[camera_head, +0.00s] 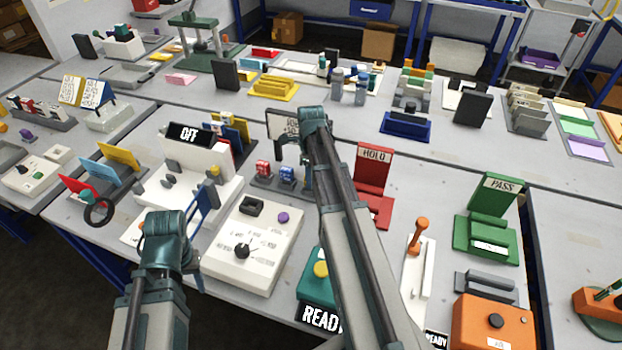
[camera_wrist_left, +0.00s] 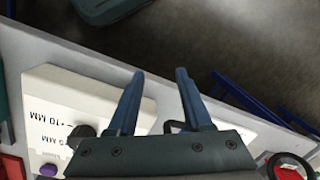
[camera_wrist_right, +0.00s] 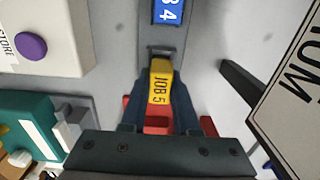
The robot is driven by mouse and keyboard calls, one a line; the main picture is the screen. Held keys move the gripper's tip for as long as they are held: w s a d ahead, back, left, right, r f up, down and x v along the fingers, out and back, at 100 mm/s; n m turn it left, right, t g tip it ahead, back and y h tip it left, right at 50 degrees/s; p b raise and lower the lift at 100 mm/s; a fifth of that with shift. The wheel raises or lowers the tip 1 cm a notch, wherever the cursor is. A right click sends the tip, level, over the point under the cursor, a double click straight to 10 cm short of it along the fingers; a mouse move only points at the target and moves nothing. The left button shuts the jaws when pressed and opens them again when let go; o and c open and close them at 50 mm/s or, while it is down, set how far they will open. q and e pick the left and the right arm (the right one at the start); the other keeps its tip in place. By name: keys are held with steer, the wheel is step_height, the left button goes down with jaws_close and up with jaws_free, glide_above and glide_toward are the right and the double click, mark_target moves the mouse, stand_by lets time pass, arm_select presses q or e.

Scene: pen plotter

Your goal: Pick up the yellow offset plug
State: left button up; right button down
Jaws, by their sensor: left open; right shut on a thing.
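The yellow plug (camera_wrist_right: 160,82), marked JOB 5, sits between the fingers of my right gripper (camera_wrist_right: 160,112) in the right wrist view. That gripper is shut on it. The plug is over a grey rack, and I cannot tell whether it is clear of it. A red piece (camera_wrist_right: 158,126) shows just behind it. In the head view my right arm hides the plug, beside a red plug (camera_head: 262,168) and a blue plug (camera_head: 287,174). My left gripper (camera_wrist_left: 160,74) is open and empty near the white dial box (camera_wrist_left: 62,95) at the table's front edge.
The white box with a black dial and purple knob (camera_head: 283,217) stands in front of the rack. A teal READY box (camera_head: 318,290), red HOLD stand (camera_head: 372,170) and white OFF machine (camera_head: 178,185) surround the area. A white sign panel (camera_wrist_right: 297,90) stands close to my right gripper.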

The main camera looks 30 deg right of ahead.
step_height(320, 180, up, 10)
steer(key=p, duration=0.9)
steer(key=shift+p, duration=0.3)
steer(key=shift+f, duration=0.1)
